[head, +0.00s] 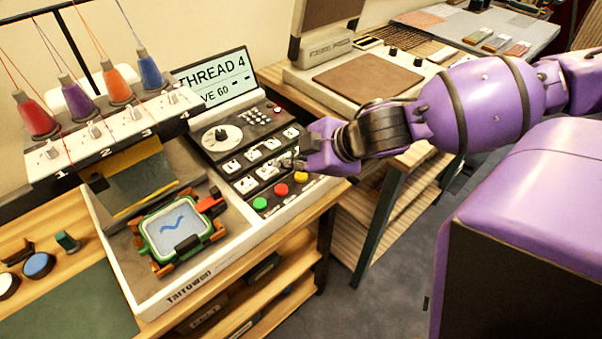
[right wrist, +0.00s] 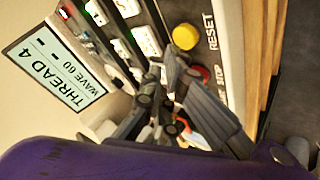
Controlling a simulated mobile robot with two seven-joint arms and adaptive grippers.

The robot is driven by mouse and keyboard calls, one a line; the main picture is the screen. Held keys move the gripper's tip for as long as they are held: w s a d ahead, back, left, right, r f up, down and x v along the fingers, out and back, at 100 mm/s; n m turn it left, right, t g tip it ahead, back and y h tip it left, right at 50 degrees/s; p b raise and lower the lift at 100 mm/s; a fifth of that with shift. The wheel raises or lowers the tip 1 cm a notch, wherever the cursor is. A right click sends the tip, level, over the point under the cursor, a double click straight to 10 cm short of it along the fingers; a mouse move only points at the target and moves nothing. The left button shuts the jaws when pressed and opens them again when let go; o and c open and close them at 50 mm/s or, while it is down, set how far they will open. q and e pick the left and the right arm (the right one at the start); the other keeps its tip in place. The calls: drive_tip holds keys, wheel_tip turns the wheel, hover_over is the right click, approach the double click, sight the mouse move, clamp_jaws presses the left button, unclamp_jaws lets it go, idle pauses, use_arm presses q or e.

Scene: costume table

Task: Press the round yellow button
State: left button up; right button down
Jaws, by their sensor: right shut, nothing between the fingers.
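The round yellow button (head: 301,177) is at the right end of a row of round buttons on the embroidery machine's control panel, partly beside my right gripper. In the right wrist view the yellow button (right wrist: 185,37) stands clear beside the label RESET. My right gripper (head: 287,161) is shut and empty over the panel, near the white keys and up-left of the yellow button. In the right wrist view its fingertips (right wrist: 168,66) are below the yellow button in the picture; whether they touch the panel I cannot tell. My left gripper is not in view.
A red button (head: 281,190) and a green button (head: 260,204) sit left of the yellow one. A screen (head: 215,80) reads THREAD 4. Thread spools (head: 118,84) and a green hoop (head: 178,232) are to the left. Another machine (head: 372,76) stands behind.

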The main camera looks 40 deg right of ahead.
sight(294, 182)
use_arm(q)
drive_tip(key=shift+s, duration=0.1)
use_arm(e)
drive_tip(key=shift+f, duration=0.1)
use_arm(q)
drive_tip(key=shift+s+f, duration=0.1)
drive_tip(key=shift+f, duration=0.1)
use_arm(e)
drive_tip(key=shift+f, duration=0.35)
use_arm(q)
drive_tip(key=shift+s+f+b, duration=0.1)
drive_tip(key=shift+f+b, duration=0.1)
drive_tip(key=shift+b, duration=0.15)
use_arm(e)
drive_tip(key=shift+f, duration=0.4)
idle(0.4)
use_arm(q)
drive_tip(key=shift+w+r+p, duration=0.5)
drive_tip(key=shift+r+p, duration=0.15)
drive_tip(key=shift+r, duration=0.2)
use_arm(e)
drive_tip(key=shift+r, duration=0.85)
